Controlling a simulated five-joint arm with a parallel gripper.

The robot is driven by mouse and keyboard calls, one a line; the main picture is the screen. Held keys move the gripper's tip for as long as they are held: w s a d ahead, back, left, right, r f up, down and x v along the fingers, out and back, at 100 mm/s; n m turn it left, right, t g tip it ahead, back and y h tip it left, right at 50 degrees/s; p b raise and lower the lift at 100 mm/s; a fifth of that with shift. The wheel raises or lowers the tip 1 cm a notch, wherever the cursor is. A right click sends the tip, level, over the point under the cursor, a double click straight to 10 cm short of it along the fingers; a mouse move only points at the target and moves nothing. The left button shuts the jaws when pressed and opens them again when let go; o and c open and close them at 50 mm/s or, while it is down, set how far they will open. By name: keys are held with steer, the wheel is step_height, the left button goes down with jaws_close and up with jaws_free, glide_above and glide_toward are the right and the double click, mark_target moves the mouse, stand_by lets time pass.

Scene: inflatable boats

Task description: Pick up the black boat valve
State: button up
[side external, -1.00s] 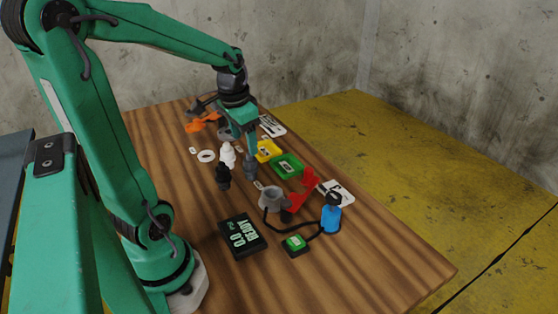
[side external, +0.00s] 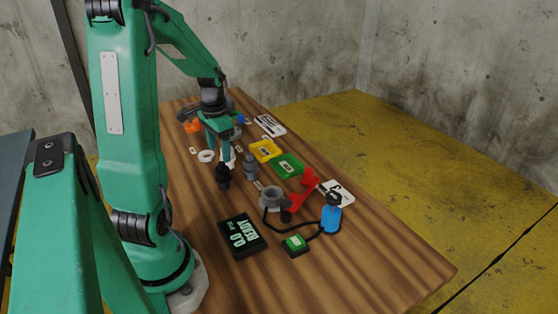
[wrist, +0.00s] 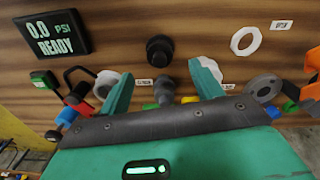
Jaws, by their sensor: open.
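The black boat valve (side external: 223,177) stands on the wooden table, left of a grey valve (side external: 250,166). In the wrist view the black valve (wrist: 159,49) is just beyond the fingertips, about midway across. My gripper (side external: 225,158) points down just above and behind the black valve in the side view. In the wrist view its two green fingers (wrist: 162,76) are spread and hold nothing. The grey valve (wrist: 164,90) shows between the fingers. A white valve (wrist: 210,71) is partly hidden by the right finger.
A black gauge reading 0.0 PSI READY (side external: 242,236) lies at the front. Yellow (side external: 265,150) and green (side external: 287,165) trays, a red item (side external: 305,188) and a blue pump bottle (side external: 331,218) stand to the right. A white ring (side external: 206,156) lies to the left. The front right table is clear.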

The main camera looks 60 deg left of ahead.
mark_target(221, 163)
steer(key=shift+f, duration=0.65)
steer(key=shift+f, duration=0.1)
steer(key=shift+f, duration=2.45)
steer(key=shift+c, duration=0.3)
steer(key=c, duration=1.3)
